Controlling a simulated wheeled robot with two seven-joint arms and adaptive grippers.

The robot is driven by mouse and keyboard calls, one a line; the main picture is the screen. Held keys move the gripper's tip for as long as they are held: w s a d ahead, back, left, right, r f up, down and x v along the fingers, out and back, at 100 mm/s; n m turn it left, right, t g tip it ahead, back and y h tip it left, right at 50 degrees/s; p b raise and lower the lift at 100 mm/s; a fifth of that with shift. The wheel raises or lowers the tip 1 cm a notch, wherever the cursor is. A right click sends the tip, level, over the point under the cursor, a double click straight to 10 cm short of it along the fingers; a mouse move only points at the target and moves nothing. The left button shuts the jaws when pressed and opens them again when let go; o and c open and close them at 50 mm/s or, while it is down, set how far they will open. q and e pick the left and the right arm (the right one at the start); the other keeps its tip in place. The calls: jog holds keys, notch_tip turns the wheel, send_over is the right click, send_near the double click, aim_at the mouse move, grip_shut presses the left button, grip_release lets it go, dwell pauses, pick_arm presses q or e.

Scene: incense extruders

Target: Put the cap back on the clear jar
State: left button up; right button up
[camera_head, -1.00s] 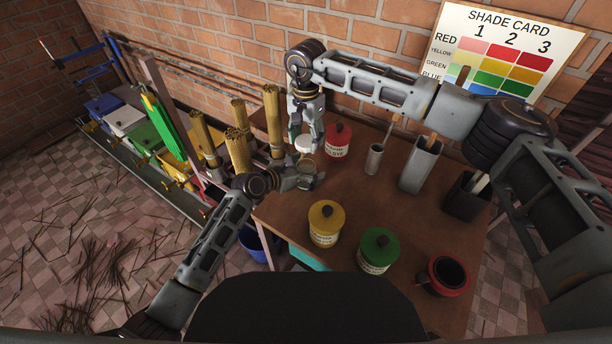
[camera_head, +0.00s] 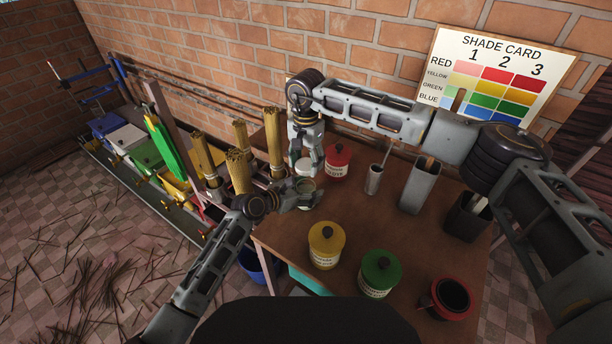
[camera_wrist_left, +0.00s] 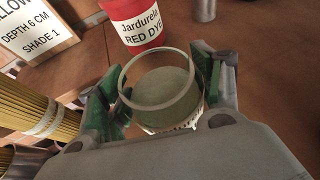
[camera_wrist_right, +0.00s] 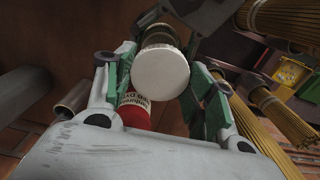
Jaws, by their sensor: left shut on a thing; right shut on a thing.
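The clear jar (camera_head: 306,187) is held by my left gripper (camera_head: 297,198), whose green pads press both its sides. In the left wrist view the jar (camera_wrist_left: 163,95) shows an open round mouth and greenish contents. The round white cap (camera_head: 304,167) is in my right gripper (camera_head: 309,160), just above and behind the jar in the head view. In the right wrist view the cap (camera_wrist_right: 160,73) sits between the green fingers and partly hides the jar (camera_wrist_right: 155,36). The cap looks apart from the jar; the exact gap is hard to judge.
A red dye jar (camera_head: 338,161) stands close to the right gripper. Bundles of sticks (camera_head: 239,170) stand at left. The table's middle (camera_head: 370,220) is clear.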

aim_at(304, 179)
jog(key=shift+f, duration=1.95)
jog(key=shift+f, duration=0.9)
jog(key=shift+f, duration=0.15)
jog(key=shift+s+f, duration=0.1)
jog(key=shift+f, duration=0.65)
jog(key=shift+c, duration=0.2)
jog(key=shift+o, duration=0.2)
jog(key=shift+s+f, duration=0.1)
jog(key=shift+s, duration=0.05)
jog(key=shift+a+r+h, duration=0.25)
jog(key=shift+r+h, duration=0.1)
jog(key=shift+h, duration=0.45)
jog(key=shift+c, duration=0.2)
